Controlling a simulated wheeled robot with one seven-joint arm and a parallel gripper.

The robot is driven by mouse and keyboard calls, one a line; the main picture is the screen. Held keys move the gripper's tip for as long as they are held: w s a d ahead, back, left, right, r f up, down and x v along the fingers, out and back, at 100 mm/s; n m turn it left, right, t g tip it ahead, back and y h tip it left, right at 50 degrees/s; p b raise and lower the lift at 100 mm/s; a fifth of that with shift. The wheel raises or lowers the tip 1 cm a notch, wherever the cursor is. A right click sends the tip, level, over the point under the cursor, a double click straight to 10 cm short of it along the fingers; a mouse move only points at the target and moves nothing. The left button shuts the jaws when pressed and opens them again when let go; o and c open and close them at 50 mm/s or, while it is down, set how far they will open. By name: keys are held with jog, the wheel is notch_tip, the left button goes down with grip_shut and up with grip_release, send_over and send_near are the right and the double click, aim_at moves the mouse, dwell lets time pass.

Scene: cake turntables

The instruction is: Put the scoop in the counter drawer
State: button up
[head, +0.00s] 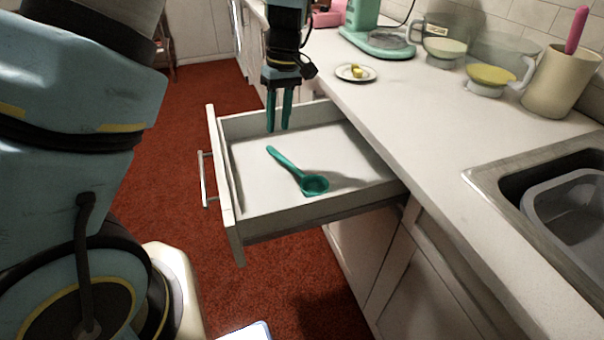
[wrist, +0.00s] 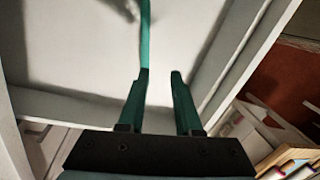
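The green scoop (head: 312,184) lies flat on the floor of the pulled-out counter drawer (head: 262,199), its handle pointing to the upper left and its bowl to the lower right. My gripper (head: 278,129) points down above the far part of the drawer and is apart from the scoop in the head view. Its two green fingers stand apart with nothing between them, so it is open and empty. In the wrist view a green strip, apparently the scoop's handle (wrist: 146,30), lines up with the left fingertip; the bowl is out of that view.
The white counter (head: 415,120) runs along the right, with a sink (head: 490,178) near the front. A plate with yellow pieces (head: 355,73), a green mixer (head: 378,38), glass jugs and a beige crock (head: 562,80) stand on it. Red carpet lies left of the drawer.

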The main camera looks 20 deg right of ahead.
jog(key=s+d, duration=0.2)
jog(key=d, duration=0.1)
send_over(289, 161)
jog(key=d, duration=0.1)
notch_tip(289, 161, down, 5)
jog(key=shift+d+r+p, duration=0.1)
jog(key=shift+r+p, duration=0.05)
jog(key=shift+p, duration=0.25)
jog(key=shift+s+a+f+p, duration=0.1)
jog(key=shift+a+f+p, duration=0.15)
jog(key=shift+f, duration=0.8)
jog(key=shift+w+a+f+p, duration=0.1)
jog(key=shift+f+p, duration=0.25)
jog(key=shift+f, duration=0.7)
jog(key=shift+s+a+f+p, duration=0.1)
jog(key=shift+a+f+p, duration=0.15)
jog(key=shift+f, duration=0.8)
jog(key=shift+d, duration=0.1)
grip_shut()
